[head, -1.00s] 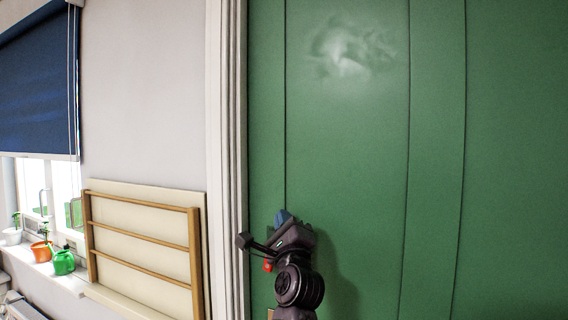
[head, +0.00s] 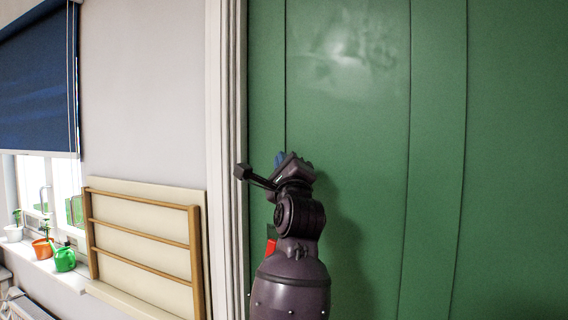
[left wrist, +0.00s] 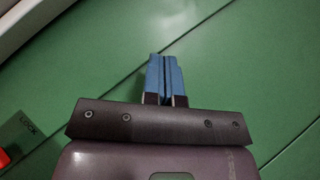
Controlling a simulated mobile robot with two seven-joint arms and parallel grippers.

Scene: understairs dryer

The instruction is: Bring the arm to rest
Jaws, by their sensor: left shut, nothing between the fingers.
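My left gripper (head: 281,158) is raised in front of the green panelled surface in the head view, close to the white frame on its left. In the left wrist view its two blue fingers (left wrist: 165,76) lie side by side with nothing between them, against the green background. The gripper is shut and empty. I cannot tell how far the fingertips are from the panel. My right gripper is in neither view.
The green panel (head: 360,200) fills the right half, with a white frame (head: 228,150) at its left edge. A wooden rack (head: 145,245) is on the wall. A green watering can (head: 65,259) and an orange pot (head: 42,247) stand on the sill. A red part (head: 271,246) shows beside my arm.

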